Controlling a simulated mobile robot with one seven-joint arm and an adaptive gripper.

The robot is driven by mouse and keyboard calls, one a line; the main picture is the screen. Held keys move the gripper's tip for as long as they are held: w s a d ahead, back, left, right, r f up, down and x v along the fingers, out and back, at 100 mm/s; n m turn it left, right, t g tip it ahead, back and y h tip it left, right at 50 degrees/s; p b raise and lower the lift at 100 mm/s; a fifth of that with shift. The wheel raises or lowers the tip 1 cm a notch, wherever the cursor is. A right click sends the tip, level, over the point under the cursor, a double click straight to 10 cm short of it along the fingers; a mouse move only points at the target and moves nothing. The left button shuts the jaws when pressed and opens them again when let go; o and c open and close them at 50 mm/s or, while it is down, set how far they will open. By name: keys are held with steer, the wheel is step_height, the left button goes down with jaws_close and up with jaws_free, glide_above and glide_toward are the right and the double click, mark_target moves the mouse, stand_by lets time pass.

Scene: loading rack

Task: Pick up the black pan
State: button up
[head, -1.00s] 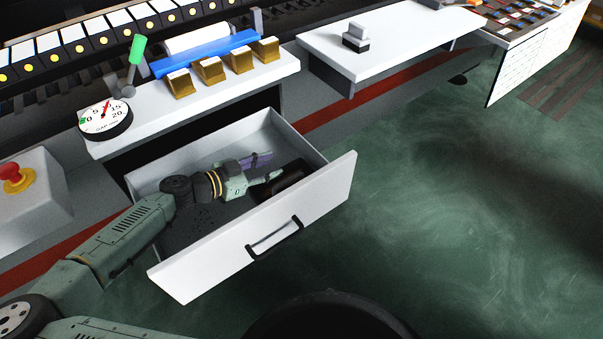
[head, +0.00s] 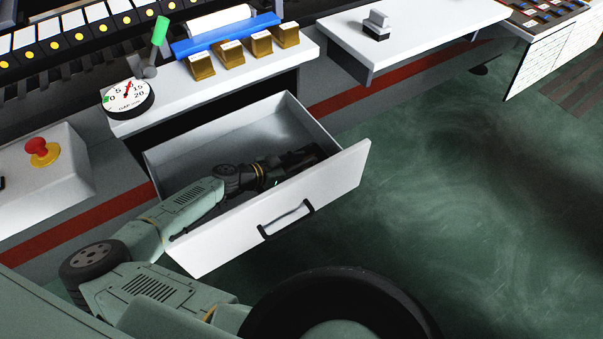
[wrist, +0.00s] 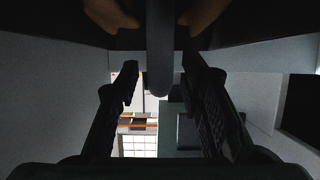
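My gripper (head: 296,162) is low inside the open white drawer (head: 335,185), near its right end. In the wrist view its two dark fingers stand apart, with a gap on each side of a dark, round-ended bar (wrist: 160,60). This bar looks like the black pan's handle. It runs down from a dark shape with brownish patches (wrist: 110,14) at the top edge, which may be the pan's body. I see no finger touching the bar. In the head view the pan cannot be told apart from the dark gripper.
A white shelf with a dial (head: 127,97) and brown blocks (head: 231,53) is above and behind. The green floor (head: 480,210) at right is clear.

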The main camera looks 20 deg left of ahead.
steer(key=shift+w+d+f, duration=0.15)
steer(key=shift+w, duration=0.05)
steer(key=shift+c, duration=0.4)
jaws_close()
stand_by(0.5)
